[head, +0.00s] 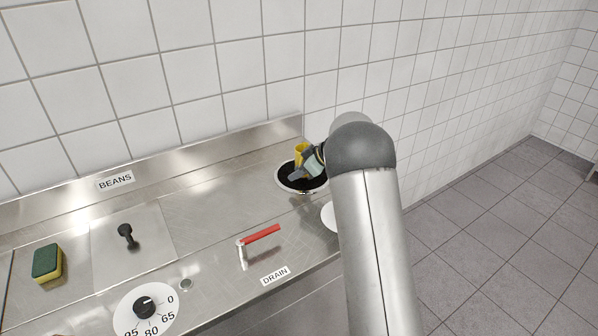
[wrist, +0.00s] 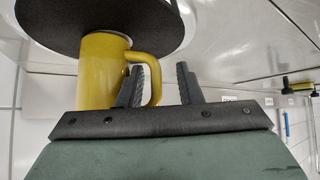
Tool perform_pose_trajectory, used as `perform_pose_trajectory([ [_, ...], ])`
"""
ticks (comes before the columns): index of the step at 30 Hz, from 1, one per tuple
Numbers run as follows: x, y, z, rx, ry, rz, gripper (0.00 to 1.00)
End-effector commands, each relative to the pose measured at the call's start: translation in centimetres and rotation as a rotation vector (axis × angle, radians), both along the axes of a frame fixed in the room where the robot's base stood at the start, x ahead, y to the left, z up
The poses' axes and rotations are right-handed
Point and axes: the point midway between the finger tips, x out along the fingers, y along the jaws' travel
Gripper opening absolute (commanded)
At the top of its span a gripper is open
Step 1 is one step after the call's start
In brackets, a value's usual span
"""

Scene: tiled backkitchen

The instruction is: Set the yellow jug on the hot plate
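The yellow jug (head: 301,150) stands on the round black hot plate (head: 287,183) at the counter's far right end, partly hidden by my gripper (head: 306,171). The wrist view, which looks upside down, shows the jug (wrist: 97,75) with its base against the black plate (wrist: 165,38). Its handle points toward my right finger in that view. My gripper (wrist: 157,78) is open, with the handle between its two fingers. The left finger overlaps the handle's opening, and a gap shows between the handle and the right finger.
A red-handled drain lever (head: 260,235) stands at the counter's front. A black knob (head: 127,234) on a square panel, a green-yellow sponge (head: 46,263) and a numbered dial (head: 146,309) lie left. A white disc (head: 328,215) is partly hidden by my arm. The tiled wall is close behind.

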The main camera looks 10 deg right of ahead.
Motion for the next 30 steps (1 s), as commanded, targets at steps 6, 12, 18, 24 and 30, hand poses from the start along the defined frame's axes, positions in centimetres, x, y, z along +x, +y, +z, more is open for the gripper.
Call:
perform_pose_trajectory([
  [6, 0.0, 0.0, 0.0, 0.000, 0.000, 0.000, 0.32],
  [12, -0.5, -0.9, 1.0, 0.000, -0.002, -0.004, 0.32],
  [18, -2.4, -3.3, 4.0, 0.000, -0.004, -0.003, 0.32],
  [24, -4.1, -5.5, 6.8, -0.001, -0.002, -0.002, 0.32],
  [30, -5.0, -6.6, 8.4, 0.000, -0.001, -0.001, 0.32],
])
